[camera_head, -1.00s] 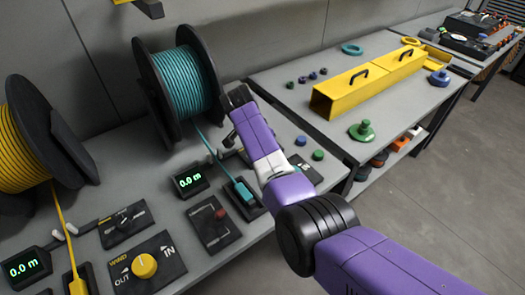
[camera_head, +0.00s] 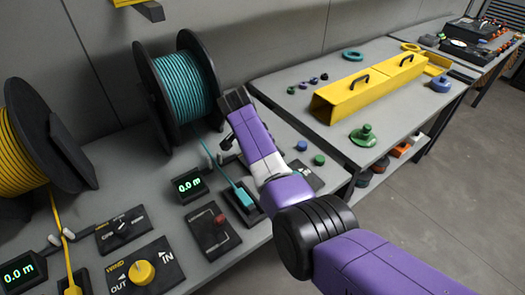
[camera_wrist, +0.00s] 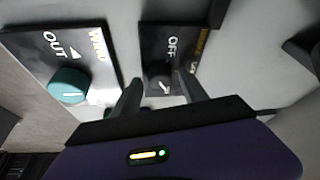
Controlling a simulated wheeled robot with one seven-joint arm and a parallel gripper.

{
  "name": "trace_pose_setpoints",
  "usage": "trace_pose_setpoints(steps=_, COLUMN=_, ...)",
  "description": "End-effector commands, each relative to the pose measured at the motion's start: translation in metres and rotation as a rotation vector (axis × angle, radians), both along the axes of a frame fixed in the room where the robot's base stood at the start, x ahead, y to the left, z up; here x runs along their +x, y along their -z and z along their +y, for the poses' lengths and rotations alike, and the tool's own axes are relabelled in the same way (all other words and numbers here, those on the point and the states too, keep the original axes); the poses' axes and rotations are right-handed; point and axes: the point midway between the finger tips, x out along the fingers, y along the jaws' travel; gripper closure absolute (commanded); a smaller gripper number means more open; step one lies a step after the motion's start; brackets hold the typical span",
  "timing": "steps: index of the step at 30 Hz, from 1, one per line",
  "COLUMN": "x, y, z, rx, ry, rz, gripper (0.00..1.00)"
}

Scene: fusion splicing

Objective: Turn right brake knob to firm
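The right brake knob (camera_wrist: 159,84) is a small dark knob with a white pointer mark on a black panel (camera_wrist: 172,42) lettered OFF, seen in the wrist view. My gripper (camera_wrist: 158,83) has its two grey fingers apart, one on each side of the knob. Clear contact with the knob cannot be made out. In the head view, my gripper (camera_head: 227,143) is low over the bench in front of the teal spool, and my arm hides the right brake knob. The panel's remaining lettering is too blurred or covered to read.
A teal wind knob (camera_wrist: 68,86) on a panel marked OUT is left of the fingers in the wrist view. The teal cable spool (camera_head: 184,85) stands close behind my gripper.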

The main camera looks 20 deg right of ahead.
Motion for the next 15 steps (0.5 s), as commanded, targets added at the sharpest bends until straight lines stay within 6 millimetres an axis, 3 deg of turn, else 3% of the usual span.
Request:
trace_pose_setpoints(steps=7, x=0.0, y=-0.006, z=0.002, rx=0.0, ry=-0.001, rz=-0.003, gripper=0.49)
trace_pose_setpoints(steps=15, x=-0.008, y=-0.044, z=0.015, rx=0.0, ry=-0.002, rz=-0.004, gripper=0.49)
